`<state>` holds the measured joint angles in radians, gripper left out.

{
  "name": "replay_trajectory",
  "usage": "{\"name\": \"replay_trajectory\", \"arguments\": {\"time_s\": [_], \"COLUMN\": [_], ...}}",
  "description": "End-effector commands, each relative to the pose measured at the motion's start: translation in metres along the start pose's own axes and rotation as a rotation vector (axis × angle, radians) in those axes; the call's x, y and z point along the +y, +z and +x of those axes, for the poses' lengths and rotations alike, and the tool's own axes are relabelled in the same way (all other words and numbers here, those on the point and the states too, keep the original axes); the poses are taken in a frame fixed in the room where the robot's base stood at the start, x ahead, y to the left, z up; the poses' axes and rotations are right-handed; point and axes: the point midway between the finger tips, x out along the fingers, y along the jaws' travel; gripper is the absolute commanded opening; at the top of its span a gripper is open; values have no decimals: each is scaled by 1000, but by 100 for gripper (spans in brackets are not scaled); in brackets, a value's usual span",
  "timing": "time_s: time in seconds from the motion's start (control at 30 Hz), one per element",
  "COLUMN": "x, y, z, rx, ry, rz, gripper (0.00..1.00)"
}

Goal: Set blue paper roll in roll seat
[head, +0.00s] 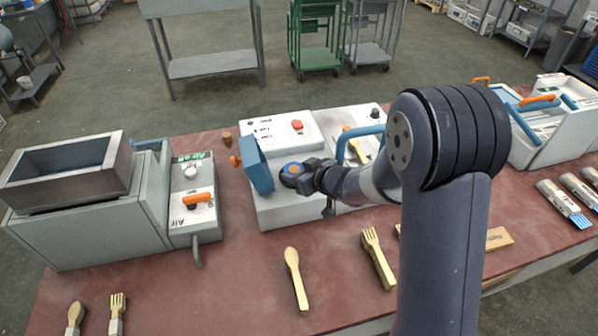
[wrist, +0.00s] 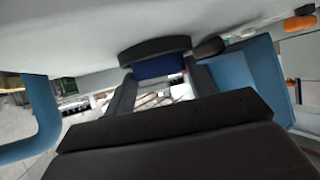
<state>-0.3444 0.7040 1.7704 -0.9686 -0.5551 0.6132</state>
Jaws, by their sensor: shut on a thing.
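The blue paper roll (head: 290,171) is at the tip of my gripper (head: 306,176), beside the white middle machine. The roll is just right of the machine's blue plate (head: 256,165). I cannot make out the roll seat, nor whether the roll touches the machine.
The white machine (head: 275,133) has a red button (head: 297,125) and a blue handle (head: 357,138) close to my arm. A grey machine (head: 95,235) stands left, another white machine (head: 550,140) right. Wooden spoon (head: 296,275) and fork (head: 377,255) lie in front on the red table (head: 250,295).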

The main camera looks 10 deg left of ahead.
Motion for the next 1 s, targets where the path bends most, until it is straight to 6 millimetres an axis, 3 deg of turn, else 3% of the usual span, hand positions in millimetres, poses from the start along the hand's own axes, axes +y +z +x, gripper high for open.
{"name": "replay_trajectory", "arguments": {"time_s": [0.03,0.07,0.3,0.67,1.0], "x": [0,0,0,0,1], "y": [2,2,2,-1,-2], "z": [1,1,1,-4,-65], "rx": [0,0,0,0,1], "ry": [0,0,0,1,2], "rz": [0,1,0,0,1], "gripper": [31,54,73,75,75]}}
